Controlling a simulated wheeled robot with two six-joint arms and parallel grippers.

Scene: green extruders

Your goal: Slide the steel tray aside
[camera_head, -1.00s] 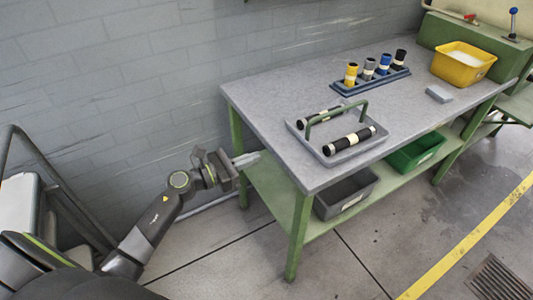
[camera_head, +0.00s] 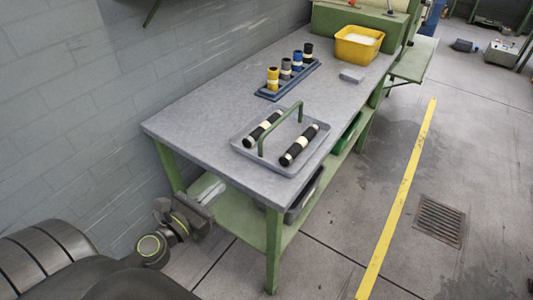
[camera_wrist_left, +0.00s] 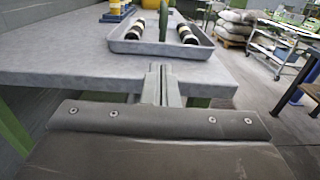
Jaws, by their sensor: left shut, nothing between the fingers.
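The steel tray (camera_head: 243,142) is grey and shallow, with a green arched handle (camera_head: 281,127) across it. It lies flat near the front end of the grey table. Two black rolls with pale bands lie in it, one (camera_head: 263,129) on each side of the handle. My left gripper (camera_head: 212,189) is low at the table's near left end, apart from the tray. In the left wrist view its fingers (camera_wrist_left: 161,84) are shut and empty, in front of the table edge, with the tray (camera_wrist_left: 160,47) beyond and above them. My right gripper is not in view.
A blue rack (camera_head: 287,83) with several coloured cylinders stands behind the tray. A grey block (camera_head: 352,76) and a yellow bin (camera_head: 358,44) are farther back. The tabletop left of the tray is clear. A green lower shelf (camera_head: 235,205) lies below.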

